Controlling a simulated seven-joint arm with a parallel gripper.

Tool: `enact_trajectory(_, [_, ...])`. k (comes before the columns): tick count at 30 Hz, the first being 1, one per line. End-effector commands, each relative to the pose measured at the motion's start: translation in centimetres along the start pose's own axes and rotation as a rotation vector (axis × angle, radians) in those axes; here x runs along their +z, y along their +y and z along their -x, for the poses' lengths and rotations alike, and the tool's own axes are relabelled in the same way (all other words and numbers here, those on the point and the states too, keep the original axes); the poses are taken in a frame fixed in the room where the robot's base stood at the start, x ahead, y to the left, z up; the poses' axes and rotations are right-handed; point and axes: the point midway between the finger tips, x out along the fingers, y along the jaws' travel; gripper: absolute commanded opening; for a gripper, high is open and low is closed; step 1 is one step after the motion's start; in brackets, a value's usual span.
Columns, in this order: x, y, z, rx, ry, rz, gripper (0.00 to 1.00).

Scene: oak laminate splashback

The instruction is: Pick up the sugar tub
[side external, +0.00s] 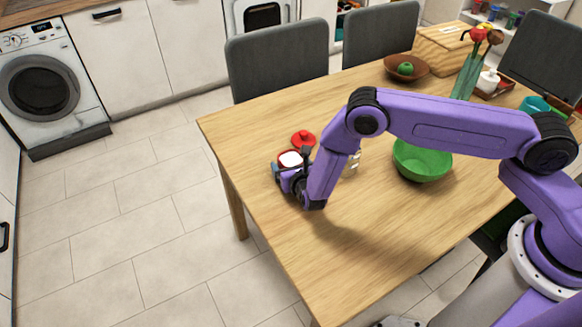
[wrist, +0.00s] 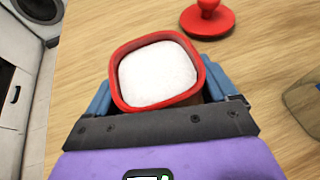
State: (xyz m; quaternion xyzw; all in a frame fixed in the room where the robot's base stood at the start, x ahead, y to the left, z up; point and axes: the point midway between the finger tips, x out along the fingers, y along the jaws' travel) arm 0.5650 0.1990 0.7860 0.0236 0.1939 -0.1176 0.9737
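The sugar tub (wrist: 158,72) is a red-rimmed, rounded-square tub filled with white sugar. In the side view the tub (side external: 290,159) is near the table's left edge, partly hidden by my gripper (side external: 291,168). In the wrist view the blue fingers of my gripper (wrist: 160,88) lie on either side of the tub, close to its walls. The rim hides the finger ends, so I cannot tell whether they press on it. A round red lid with a knob (wrist: 208,18) lies on the table just beyond the tub; it also shows in the side view (side external: 303,139).
A green bowl (side external: 422,160) stands right of my forearm on the wooden table (side external: 270,118). A small pale item (side external: 353,162) is partly hidden behind my arm. A brown bowl (side external: 406,68) and a vase of flowers (side external: 468,75) stand farther back. Grey chairs (side external: 278,60) line the far side.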

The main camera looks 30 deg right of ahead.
Motion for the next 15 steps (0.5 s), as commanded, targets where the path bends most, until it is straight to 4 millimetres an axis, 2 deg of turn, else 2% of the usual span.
enact_trajectory(1, [0.0, 0.0, 0.02, 0.0, 0.0, 0.0, 0.67])
enact_trajectory(3, [0.0, 0.01, 0.03, 0.0, 0.0, 0.0, 0.45])
enact_trajectory(5, [0.0, 0.02, 0.03, 0.0, 0.0, 0.0, 0.28])
enact_trajectory(15, [0.53, 0.09, 0.2, 0.001, -0.003, -0.002, 0.28])
